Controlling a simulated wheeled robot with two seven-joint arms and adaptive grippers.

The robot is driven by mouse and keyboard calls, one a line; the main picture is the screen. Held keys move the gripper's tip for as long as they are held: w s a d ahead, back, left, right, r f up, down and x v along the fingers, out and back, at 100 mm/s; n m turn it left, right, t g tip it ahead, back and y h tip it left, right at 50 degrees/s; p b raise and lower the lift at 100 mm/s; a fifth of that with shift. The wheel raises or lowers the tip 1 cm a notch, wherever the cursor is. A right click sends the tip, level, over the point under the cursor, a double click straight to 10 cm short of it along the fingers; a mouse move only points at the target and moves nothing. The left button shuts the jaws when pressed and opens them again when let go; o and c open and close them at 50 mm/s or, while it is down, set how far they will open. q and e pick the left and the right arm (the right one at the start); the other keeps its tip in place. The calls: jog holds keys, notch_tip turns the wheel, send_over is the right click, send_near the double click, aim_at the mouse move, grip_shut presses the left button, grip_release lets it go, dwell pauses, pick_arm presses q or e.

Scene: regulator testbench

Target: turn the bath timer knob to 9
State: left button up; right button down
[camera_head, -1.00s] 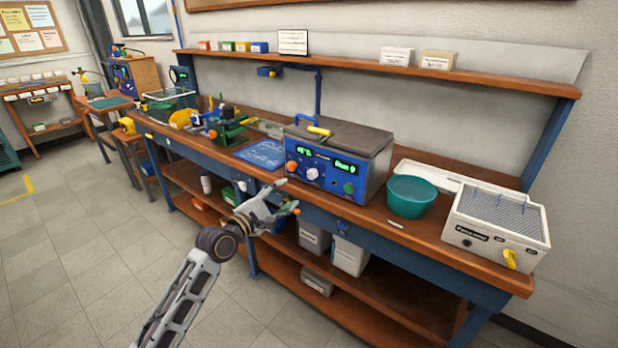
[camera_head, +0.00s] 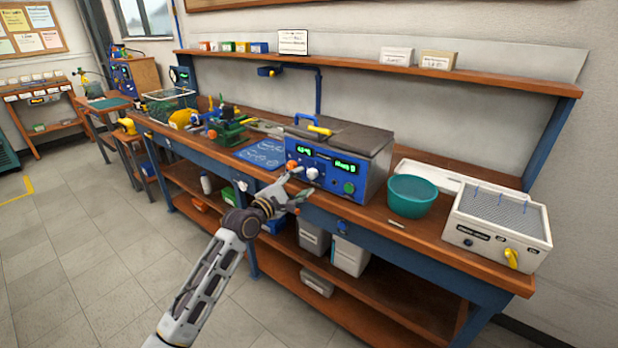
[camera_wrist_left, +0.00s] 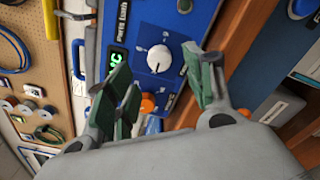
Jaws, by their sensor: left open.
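The parts bath (camera_head: 338,157) is a box on the bench with a blue front panel, a grey lid and two green displays. A white dial knob (camera_head: 312,174) sits mid-panel, an orange knob (camera_head: 291,165) to its left and a green one (camera_head: 349,187) to its right. The displays are too blurred to read surely. My left gripper (camera_head: 303,190) is open and empty just in front of the panel. In the left wrist view the white knob (camera_wrist_left: 159,58) shows beyond and between the open fingers (camera_wrist_left: 165,85), apart from them. The orange knob (camera_wrist_left: 147,103) is partly behind a finger.
A teal bowl (camera_head: 412,196) and a white box with a yellow knob (camera_head: 512,258) stand to the right. A blue mat (camera_head: 262,153) and a green fixture (camera_head: 228,129) lie to the left. The bench's front edge runs below the panel. The floor in front is clear.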

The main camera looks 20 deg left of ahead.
aim_at(310, 175)
pick_arm(q)
jog(key=shift+x, duration=2.3)
jog(key=shift+w+d+b, duration=0.15)
jog(key=shift+w+b, duration=0.15)
jog(key=shift+w, duration=0.1)
pick_arm(e)
jog(key=shift+a+r, duration=0.4)
jog(key=shift+r, duration=0.4)
pick_arm(q)
jog(key=shift+c, duration=0.4)
jog(key=c, duration=0.7)
jog(key=shift+c, duration=1.2)
pick_arm(e)
jog(key=shift+w+r, duration=0.15)
jog(key=shift+w, duration=0.5)
